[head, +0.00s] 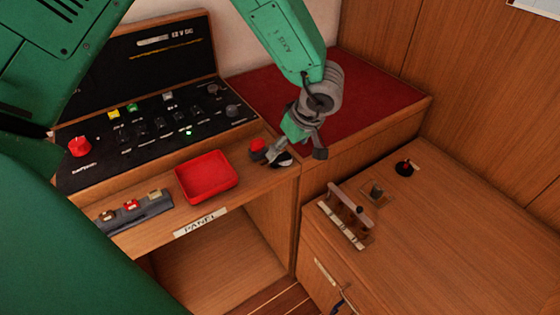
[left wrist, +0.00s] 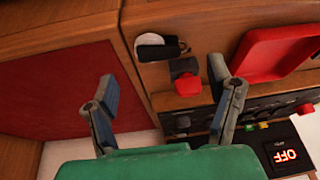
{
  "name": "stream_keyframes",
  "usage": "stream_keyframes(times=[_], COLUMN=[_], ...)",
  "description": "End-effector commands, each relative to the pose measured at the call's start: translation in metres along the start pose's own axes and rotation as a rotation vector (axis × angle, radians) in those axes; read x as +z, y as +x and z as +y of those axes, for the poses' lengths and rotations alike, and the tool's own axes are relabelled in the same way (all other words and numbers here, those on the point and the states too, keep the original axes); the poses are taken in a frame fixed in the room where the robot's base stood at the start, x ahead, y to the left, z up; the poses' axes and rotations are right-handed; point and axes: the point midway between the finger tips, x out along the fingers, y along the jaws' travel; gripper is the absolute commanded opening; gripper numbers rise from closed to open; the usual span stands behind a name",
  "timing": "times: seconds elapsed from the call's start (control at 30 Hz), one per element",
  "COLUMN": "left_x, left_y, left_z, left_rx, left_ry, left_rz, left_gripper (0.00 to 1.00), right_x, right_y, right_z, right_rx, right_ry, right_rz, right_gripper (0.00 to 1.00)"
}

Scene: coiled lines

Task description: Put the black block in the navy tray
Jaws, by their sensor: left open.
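No navy tray shows in either view. The tray I see is red (head: 207,177), empty, on the wooden ledge; it also shows in the left wrist view (left wrist: 275,52). A small dark block-like piece (left wrist: 183,67) with a red knob-like part (left wrist: 188,86) sits on the ledge; I cannot tell if it is the black block. In the head view the red part (head: 258,146) shows left of my gripper. My left gripper (head: 299,149) is open and empty above the ledge; its fingers (left wrist: 168,95) stand apart, either side of the red part. My right gripper is out of view.
A white disc with a black strip (head: 283,159) lies near the gripper. A switch panel (head: 150,120) rises behind the ledge. A grey rack (head: 135,212) with small pieces lies left. A wooden holder (head: 345,218) and black knob (head: 405,168) are on the right counter, otherwise mostly clear.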

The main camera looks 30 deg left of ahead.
Motion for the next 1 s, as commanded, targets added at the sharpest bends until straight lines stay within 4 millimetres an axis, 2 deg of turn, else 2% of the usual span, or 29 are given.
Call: stream_keyframes(times=[0.27, 0.5, 0.8, 0.83, 0.93, 0.97, 1.0], left_x=[0.002, 0.004, 0.004, 0.004, 0.004, 0.004, 0.004], left_y=[0.023, 0.057, 0.063, 0.063, 0.063, 0.063, 0.063], left_z=[0.002, 0.004, 0.004, 0.004, 0.004, 0.005, 0.005], left_rx=[0.000, 0.000, 0.003, 0.002, 0.002, 0.002, 0.002], left_ry=[0.002, 0.001, 0.000, 0.000, 0.000, 0.000, 0.000], left_rz=[0.003, 0.002, 0.001, 0.001, 0.001, 0.001, 0.001], left_gripper=[0.75, 0.75, 0.75, 0.71, 0.36, 0.28, 0.28], right_x=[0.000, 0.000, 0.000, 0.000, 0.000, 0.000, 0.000], right_y=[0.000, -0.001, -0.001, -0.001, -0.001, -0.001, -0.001], right_z=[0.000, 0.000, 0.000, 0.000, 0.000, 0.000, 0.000], right_rx=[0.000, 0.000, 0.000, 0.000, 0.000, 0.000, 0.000], right_ry=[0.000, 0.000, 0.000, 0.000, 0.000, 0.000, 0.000], right_rz=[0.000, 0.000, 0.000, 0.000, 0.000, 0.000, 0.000], right_gripper=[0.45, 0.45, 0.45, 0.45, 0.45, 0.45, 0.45])
